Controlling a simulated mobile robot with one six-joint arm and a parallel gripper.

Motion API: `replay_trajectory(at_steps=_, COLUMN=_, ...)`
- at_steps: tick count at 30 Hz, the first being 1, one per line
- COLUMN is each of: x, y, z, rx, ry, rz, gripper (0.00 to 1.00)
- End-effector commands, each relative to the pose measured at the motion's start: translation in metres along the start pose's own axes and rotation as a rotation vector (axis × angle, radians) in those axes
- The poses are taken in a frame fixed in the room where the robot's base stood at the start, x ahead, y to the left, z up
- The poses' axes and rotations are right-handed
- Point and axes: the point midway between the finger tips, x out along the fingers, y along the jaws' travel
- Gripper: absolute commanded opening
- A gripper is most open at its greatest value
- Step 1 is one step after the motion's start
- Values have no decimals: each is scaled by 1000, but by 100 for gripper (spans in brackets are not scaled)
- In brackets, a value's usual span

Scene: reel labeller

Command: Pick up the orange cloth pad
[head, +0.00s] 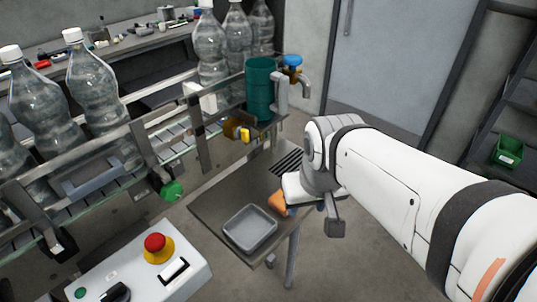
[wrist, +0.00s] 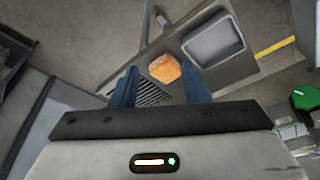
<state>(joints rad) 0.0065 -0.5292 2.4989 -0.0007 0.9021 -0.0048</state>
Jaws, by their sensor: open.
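The orange cloth pad (head: 278,202) lies on a small metal table (head: 213,205), partly hidden by my gripper in the head view. In the wrist view the pad (wrist: 165,69) shows whole, a rounded orange block on the table, beyond the fingertips and between their lines. My gripper (wrist: 160,82) is open, with two blue fingers apart and nothing between them. The fingertips appear short of the pad; I cannot tell the exact height above it.
A grey tray (head: 250,229) sits on the table beside the pad. Dark slots (head: 287,162) mark the table's far side. A conveyor with bottles (head: 92,78), a teal cup (head: 260,88) and a tap (head: 292,62) stand behind. A control box with a red button (head: 155,242) is in front.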

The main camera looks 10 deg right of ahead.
Motion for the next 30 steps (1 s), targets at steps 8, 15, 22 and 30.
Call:
replay_trajectory(at_steps=8, x=20, y=-4, z=-38, rx=-183, ry=-84, rz=-10, gripper=65)
replay_trajectory(at_steps=15, x=68, y=-4, z=-89, rx=-449, ry=-196, rz=-47, gripper=85)
replay_trajectory(at_steps=22, x=102, y=-3, z=-113, rx=-604, ry=-253, rz=-81, gripper=85)
replay_trajectory(at_steps=30, x=128, y=-3, z=-111, rx=-633, ry=-263, rz=-89, gripper=85)
